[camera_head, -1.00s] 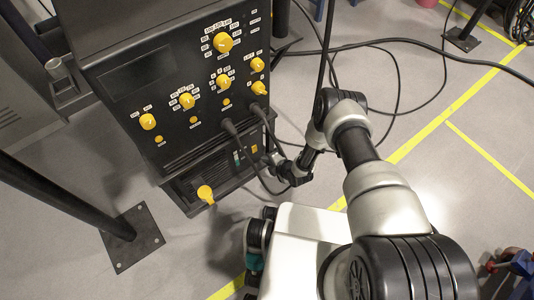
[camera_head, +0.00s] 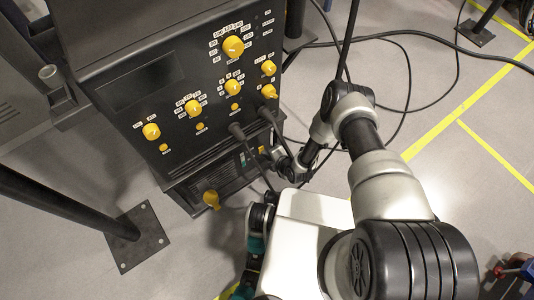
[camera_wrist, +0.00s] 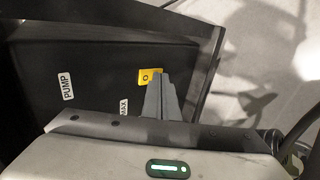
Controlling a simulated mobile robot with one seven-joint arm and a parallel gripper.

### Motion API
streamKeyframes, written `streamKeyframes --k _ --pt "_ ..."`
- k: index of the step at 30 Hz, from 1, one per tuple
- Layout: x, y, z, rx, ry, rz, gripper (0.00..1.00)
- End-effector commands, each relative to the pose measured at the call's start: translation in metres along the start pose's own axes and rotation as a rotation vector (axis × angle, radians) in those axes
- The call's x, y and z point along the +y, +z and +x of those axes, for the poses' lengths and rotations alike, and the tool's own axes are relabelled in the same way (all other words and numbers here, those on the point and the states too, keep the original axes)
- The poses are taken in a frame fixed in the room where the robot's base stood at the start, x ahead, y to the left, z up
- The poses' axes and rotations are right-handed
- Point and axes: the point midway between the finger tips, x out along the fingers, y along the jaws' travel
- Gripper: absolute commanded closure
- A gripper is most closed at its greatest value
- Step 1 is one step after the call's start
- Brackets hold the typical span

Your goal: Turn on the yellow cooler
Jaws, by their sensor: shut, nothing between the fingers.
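The cooler is the low black unit under the black machine; its front shows in the head view with a yellow knob (camera_head: 211,199) at the lower left. A small yellow switch (camera_head: 262,150) sits at its right side. In the wrist view this yellow switch (camera_wrist: 150,77), marked "0", lies on a black panel (camera_wrist: 105,70) with "PUMP" and "MAX" labels. My gripper (camera_wrist: 160,80) is shut and empty, its tips at the switch's lower right edge and covering part of it. I cannot tell whether they touch. In the head view my gripper (camera_head: 272,155) is small and partly hidden.
The machine's upper panel has several yellow knobs (camera_head: 233,47). Dark cables (camera_head: 254,160) hang from plugs close to my arm. A black post on a floor plate (camera_head: 136,236) stands at left. Open floor with yellow lines (camera_head: 462,106) lies at right.

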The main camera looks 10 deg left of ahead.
Motion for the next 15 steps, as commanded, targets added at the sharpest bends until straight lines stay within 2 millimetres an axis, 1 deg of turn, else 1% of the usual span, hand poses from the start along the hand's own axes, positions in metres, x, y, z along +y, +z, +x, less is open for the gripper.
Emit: streamKeyframes --k 5,9,15 --pt "0.0009 0.0011 0.0011 0.0 0.001 -0.001 1.0" --pt "0.0062 0.0088 0.0087 0.002 0.003 -0.002 1.0" --pt "0.0051 0.0077 0.0073 0.002 0.001 0.0 1.0"
